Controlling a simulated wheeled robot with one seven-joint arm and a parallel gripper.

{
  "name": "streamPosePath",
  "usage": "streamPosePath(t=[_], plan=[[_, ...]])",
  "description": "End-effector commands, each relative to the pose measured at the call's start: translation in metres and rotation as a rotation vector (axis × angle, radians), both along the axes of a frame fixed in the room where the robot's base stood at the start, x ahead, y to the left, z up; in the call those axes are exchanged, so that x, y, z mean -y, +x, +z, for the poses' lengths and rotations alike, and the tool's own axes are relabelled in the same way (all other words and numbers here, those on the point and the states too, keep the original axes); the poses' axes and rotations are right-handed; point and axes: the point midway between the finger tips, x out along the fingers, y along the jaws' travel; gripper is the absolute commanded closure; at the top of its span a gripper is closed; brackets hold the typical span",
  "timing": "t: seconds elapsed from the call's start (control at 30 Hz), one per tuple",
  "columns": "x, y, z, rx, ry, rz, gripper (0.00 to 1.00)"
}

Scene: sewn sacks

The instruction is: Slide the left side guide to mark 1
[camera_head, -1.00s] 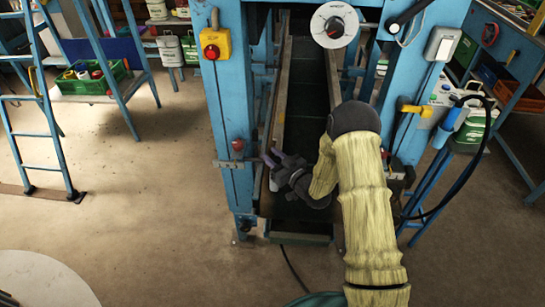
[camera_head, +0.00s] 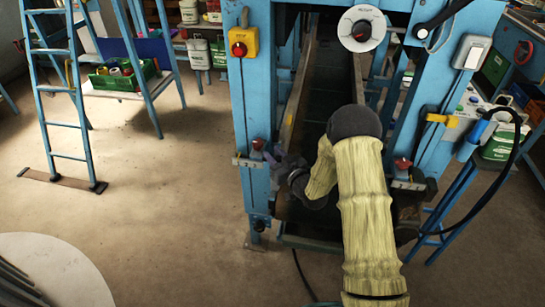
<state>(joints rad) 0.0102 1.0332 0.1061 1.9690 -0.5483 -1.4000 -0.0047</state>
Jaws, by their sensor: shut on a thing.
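The left side guide (camera_head: 298,90) is a long pale rail along the left edge of the dark belt (camera_head: 322,85), inside the blue machine frame. Its dark red knob (camera_head: 257,144) shows at the left post, above a short pale scale bar (camera_head: 243,162). The marks on the scale are too small to read. My gripper (camera_head: 268,157) is at this knob, on its right side, and is shut on it; the dark fingers partly hide the contact. The right rail (camera_head: 358,75) has a similar red knob (camera_head: 402,163) at the right post.
A yellow box with a red button (camera_head: 239,43) is on the left post, and a round dial (camera_head: 362,28) is above the belt. A black hose (camera_head: 518,135) loops at the right. A blue ladder (camera_head: 60,95) stands left. The floor between is clear.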

Motion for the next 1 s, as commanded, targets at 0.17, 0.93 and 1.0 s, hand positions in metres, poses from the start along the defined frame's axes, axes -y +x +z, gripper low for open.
streamPosePath(t=[0.17,0.93,1.0], plan=[[-0.006,-0.001,0.002,0.004,0.005,0.011,0.65],[0.024,-0.039,-0.001,0.000,0.001,0.005,0.50],[0.031,-0.050,-0.001,0.001,0.003,0.003,0.50]])
